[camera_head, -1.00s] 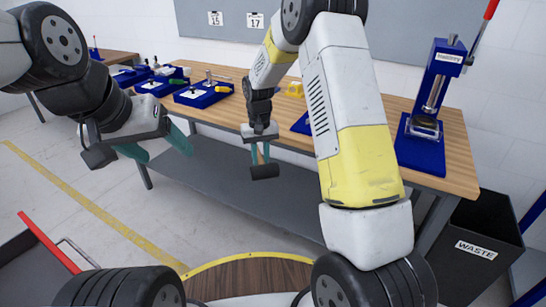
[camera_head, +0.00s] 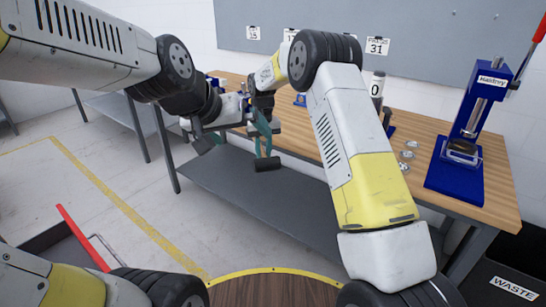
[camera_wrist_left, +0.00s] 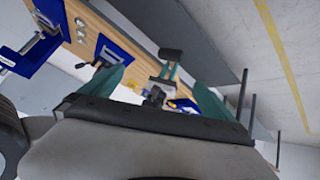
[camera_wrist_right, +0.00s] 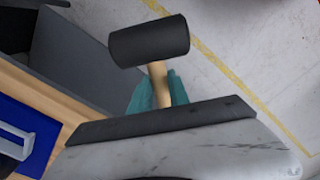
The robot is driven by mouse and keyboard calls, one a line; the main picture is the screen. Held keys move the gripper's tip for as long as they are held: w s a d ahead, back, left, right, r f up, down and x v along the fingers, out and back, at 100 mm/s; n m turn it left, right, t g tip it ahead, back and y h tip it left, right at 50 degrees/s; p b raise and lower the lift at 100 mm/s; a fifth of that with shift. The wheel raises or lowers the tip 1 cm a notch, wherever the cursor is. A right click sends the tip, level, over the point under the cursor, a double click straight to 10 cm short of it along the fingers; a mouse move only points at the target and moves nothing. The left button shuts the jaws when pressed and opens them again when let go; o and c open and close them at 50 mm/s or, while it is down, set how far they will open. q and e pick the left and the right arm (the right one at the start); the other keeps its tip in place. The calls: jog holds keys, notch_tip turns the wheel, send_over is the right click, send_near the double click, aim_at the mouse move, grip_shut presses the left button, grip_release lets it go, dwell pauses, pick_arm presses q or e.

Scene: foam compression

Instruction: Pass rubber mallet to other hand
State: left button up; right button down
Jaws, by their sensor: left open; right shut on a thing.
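The rubber mallet has a black head (camera_head: 268,163) and a pale wooden handle (camera_wrist_right: 158,82). It hangs head-down in the head view. My right gripper (camera_wrist_right: 156,96) is shut on the handle, close below the head in the right wrist view. My left gripper (camera_head: 242,130) is open and empty, beside the right gripper and mallet. In the left wrist view the mallet head (camera_wrist_left: 171,54) shows between and beyond the spread teal fingers of my left gripper (camera_wrist_left: 158,92), apart from them. Most of the handle is hidden in the head view.
A wooden workbench (camera_head: 415,125) stands behind, with a blue manual press (camera_head: 468,145) at its right end and small round pieces (camera_head: 407,154) beside it. A grey lower shelf (camera_head: 260,205) runs beneath. A black waste bin (camera_head: 510,265) stands at lower right. Open floor lies left.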

pick_arm(q)
jog(key=w+d+f+n+t, duration=0.1)
jog(key=w+d+f, duration=0.25)
jog(key=w, duration=0.25)
jog(key=w+d+f+n+t, duration=0.1)
jog(key=w+d+f+t, duration=0.1)
jog(key=w+d, duration=0.4)
jog(key=n+t+y, duration=0.2)
jog(key=y, duration=0.4)
send_near(266, 156)
jog(key=s+d, duration=0.1)
jog(key=y, duration=0.1)
jog(key=x, duration=1.1)
jog(key=shift+w+a+f, duration=0.1)
jog(key=shift+a+f, duration=0.05)
jog(key=shift+f, duration=0.15)
jog(key=c, duration=1.8)
jog(key=shift+r, duration=0.1)
pick_arm(e)
jog(key=c, duration=1.2)
grip_release()
